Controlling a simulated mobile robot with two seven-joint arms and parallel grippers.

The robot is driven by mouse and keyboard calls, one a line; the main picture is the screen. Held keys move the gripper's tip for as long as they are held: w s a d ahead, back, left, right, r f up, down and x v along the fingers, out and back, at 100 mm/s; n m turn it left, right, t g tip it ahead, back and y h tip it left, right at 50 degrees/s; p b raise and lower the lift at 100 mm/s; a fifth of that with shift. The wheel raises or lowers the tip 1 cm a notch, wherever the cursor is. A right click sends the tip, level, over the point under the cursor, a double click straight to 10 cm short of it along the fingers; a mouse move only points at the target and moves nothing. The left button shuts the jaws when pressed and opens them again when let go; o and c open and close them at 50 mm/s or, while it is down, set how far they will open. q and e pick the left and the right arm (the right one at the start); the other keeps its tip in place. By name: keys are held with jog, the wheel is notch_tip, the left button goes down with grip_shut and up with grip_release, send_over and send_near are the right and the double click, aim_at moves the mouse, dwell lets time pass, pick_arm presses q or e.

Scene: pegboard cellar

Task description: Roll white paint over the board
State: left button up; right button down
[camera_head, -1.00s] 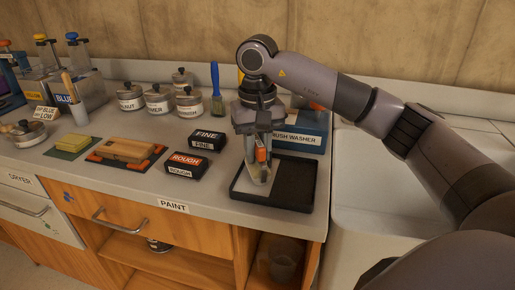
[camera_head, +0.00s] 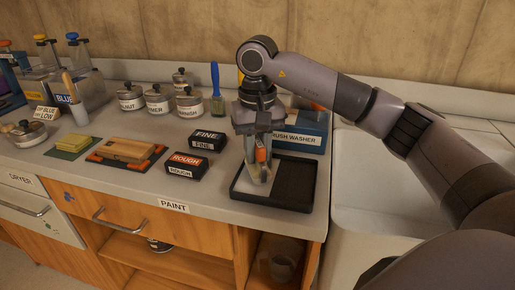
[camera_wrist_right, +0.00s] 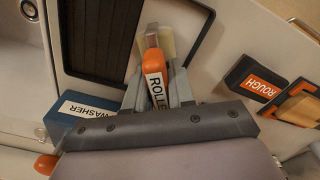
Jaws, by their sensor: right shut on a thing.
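My right gripper (camera_head: 260,172) points down over the left part of a black paint tray (camera_head: 306,200). It is shut on the roller, whose orange handle (camera_head: 260,155) shows between the fingers. In the right wrist view the handle (camera_wrist_right: 155,85) bears a "ROLLER" label, partly cut off, and a pale roller head (camera_wrist_right: 163,42) lies beyond it. I cannot tell whether the head touches the tray. The wooden board (camera_head: 127,150) lies flat on an orange and dark holder (camera_head: 100,160) to the left. My left gripper is not in view.
"FINE" (camera_head: 208,141) and "ROUGH" (camera_head: 186,165) blocks sit between board and tray. A blue brush washer (camera_head: 305,130) stands behind the tray. Several labelled pots (camera_head: 160,99) and a blue-handled brush (camera_head: 216,88) stand behind. A white sink (camera_head: 380,180) is at right.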

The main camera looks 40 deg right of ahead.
jog(key=shift+r+p, duration=2.75)
jog(key=shift+r, duration=0.7)
jog(key=shift+s+f, duration=0.1)
